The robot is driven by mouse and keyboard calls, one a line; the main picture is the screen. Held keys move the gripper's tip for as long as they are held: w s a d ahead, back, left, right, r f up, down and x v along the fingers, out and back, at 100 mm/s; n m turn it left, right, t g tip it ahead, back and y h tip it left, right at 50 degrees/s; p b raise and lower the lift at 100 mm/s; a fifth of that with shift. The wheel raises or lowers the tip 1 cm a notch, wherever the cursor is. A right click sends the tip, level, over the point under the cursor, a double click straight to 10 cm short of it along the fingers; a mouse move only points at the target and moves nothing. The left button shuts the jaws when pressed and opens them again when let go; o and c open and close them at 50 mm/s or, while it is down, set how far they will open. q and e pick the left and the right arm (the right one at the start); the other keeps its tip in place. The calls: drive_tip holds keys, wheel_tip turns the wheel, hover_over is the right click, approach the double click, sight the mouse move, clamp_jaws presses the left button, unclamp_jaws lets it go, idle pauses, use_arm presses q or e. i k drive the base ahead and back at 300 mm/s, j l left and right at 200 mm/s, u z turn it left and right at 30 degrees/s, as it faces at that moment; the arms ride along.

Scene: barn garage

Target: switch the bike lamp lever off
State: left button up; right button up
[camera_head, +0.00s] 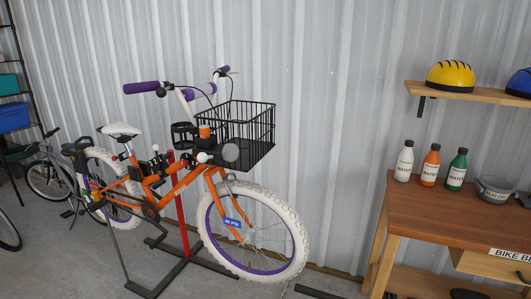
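An orange bike (160,185) with white tyres and purple grips stands upright on a dark floor stand, its front wheel toward the right. A round grey lamp (231,152) sits at its front, just under the black wire basket (248,125). The lamp's lever is too small to make out, and I cannot tell its position. Neither of my grippers shows in this view.
A wooden workbench (450,212) at the right holds several bottles and a grey bowl (495,189). A wall shelf (470,93) above carries helmets. Another bike (48,175) stands behind at the left. Concrete floor lies open before the orange bike.

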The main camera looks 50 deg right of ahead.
sight(202, 157)
drive_tip(key=z, duration=1.05)
